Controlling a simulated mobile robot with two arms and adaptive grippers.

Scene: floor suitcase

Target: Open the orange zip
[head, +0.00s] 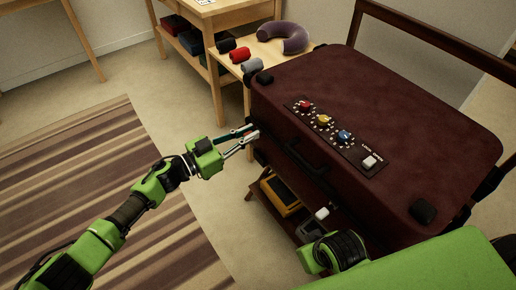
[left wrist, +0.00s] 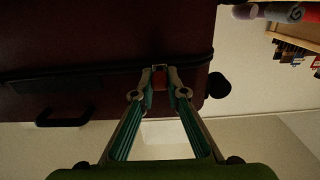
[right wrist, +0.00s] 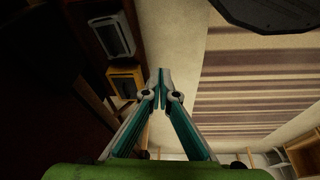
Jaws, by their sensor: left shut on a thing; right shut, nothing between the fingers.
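The dark red suitcase (head: 420,125) lies flat on a stand in the head view, and its side fills the upper left of the left wrist view (left wrist: 100,35). My left gripper (head: 251,134) is at the suitcase's near left side, by the corner. In the left wrist view its fingertips (left wrist: 160,78) are shut on the small orange-red zip pull (left wrist: 160,84), at the dark zip line (left wrist: 80,70). My right gripper (right wrist: 163,88) is shut and empty in the right wrist view, below the suitcase's front.
On the suitcase top is a panel (head: 332,135) with red, yellow and blue knobs and a white switch. A handle (head: 305,160) is on the front side. A wooden bench (head: 240,72) holds rolled cloths and a neck pillow (head: 285,38). A yellow item (head: 282,196) sits below.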

